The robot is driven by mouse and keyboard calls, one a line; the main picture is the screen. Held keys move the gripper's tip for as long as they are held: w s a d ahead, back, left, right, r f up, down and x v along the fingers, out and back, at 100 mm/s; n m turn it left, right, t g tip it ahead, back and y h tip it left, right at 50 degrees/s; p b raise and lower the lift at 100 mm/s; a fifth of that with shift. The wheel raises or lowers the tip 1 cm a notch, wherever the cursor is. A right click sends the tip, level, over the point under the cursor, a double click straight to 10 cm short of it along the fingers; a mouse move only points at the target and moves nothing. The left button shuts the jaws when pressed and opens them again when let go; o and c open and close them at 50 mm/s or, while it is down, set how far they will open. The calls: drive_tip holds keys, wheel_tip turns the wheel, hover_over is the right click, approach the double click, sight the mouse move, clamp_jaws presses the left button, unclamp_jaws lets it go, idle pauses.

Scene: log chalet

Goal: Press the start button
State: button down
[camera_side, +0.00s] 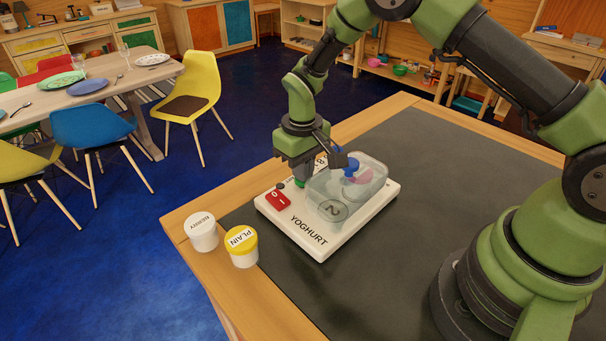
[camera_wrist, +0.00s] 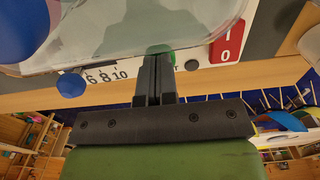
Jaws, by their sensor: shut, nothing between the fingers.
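The white yoghurt maker (camera_side: 316,247) stands on the dark mat, with a clear tub on top. A green start button (camera_side: 300,183) is on its panel, mostly hidden by my gripper (camera_side: 299,176). In the wrist view, the green button (camera_wrist: 161,49) shows just past the fingertips of my gripper (camera_wrist: 155,58). The closed fingers point down at the button and overlap it; I cannot tell whether they touch it. The fingers are together with nothing between them. A red 1/0 switch (camera_side: 278,200) is beside the button and shows in the wrist view (camera_wrist: 227,41).
The clear tub (camera_side: 335,207) is close beside my gripper. A blue knob (camera_wrist: 71,84) sits by a 6-8-10 scale. A white-lidded jar (camera_side: 201,231) and a yellow-lidded jar (camera_side: 242,246) stand at the table's left edge. The dark mat (camera_side: 400,250) is clear toward my base.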

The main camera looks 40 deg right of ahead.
drive_tip(key=shift+f, duration=0.4)
drive_tip(key=shift+r, duration=1)
drive_tip(key=shift+r, duration=2.55)
